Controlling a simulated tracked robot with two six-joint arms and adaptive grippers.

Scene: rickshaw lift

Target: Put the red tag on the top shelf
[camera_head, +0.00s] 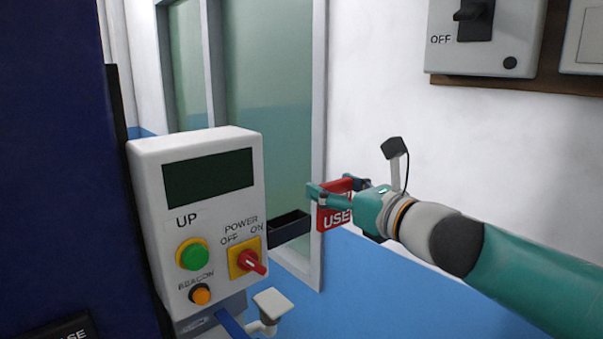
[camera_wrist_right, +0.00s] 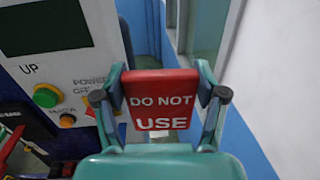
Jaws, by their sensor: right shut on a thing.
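The red tag (camera_head: 334,219) with white "DO NOT USE" lettering is in my right gripper (camera_head: 333,187), to the right of the control box in the head view. In the right wrist view the tag (camera_wrist_right: 160,108) faces the camera between the two fingers of the right gripper (camera_wrist_right: 160,95), which is shut on it. The tag is held in the air, clear of the control box. In the head view the gripper partly covers its upper part. No top shelf can be made out in either view. My left gripper is not in view.
A white control box (camera_head: 207,215) with a green button, red power switch and orange beacon button stands at the left. A small dark open holder (camera_head: 289,227) juts from its right side. A grey switch box (camera_head: 484,38) hangs on the wall. Red and black items (camera_wrist_right: 12,135) show at the wrist view's left.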

